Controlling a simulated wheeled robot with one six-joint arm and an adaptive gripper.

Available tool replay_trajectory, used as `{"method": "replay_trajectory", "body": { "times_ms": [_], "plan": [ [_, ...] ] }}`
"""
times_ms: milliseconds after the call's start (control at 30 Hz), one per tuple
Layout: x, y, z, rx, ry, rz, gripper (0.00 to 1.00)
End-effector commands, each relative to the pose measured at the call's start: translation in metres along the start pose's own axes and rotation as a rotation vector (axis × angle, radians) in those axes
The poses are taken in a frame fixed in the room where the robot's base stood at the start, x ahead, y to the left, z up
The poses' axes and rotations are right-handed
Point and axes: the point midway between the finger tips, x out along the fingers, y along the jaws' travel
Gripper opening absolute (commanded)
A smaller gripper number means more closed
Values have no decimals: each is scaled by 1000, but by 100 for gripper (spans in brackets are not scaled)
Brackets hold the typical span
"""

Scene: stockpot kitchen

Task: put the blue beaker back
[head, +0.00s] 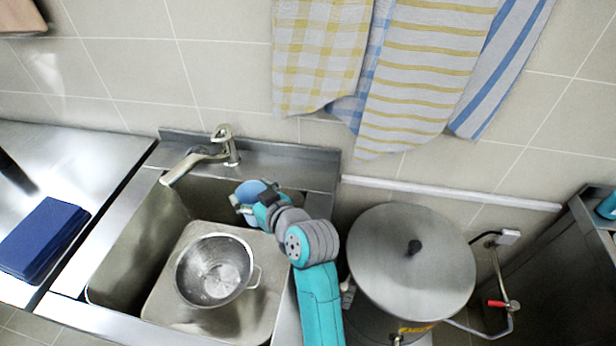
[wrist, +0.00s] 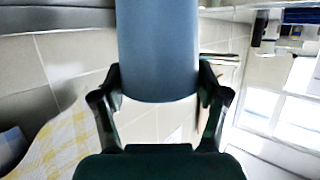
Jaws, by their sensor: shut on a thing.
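The blue beaker (head: 254,190) is held over the back of the sink, to the right of the faucet. In the wrist view the beaker (wrist: 157,50) is a smooth grey-blue cylinder between both fingers. My gripper (head: 246,201) is shut on it; the fingers (wrist: 160,92) also show in the wrist view, one at each side of the beaker. The beaker's far end is cut off by the wrist view's top edge. I cannot tell whether anything is inside it.
The faucet (head: 205,157) stands close to the left. A large lidded stockpot (head: 410,262) is right of my arm. Towels (head: 425,70) hang above. Folded blue cloth (head: 42,238) lies on the left counter.

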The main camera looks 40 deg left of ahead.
Motion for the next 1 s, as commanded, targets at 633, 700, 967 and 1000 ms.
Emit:
{"method": "replay_trajectory", "body": {
  "times_ms": [633,700,967,1000],
  "plan": [
    [0,196,-101,128,25,397,42],
    [-1,201,-102,131,26,408,42],
    [9,203,-72,135,24,412,42],
    [11,203,-66,135,24,412,42]
  ]
}}
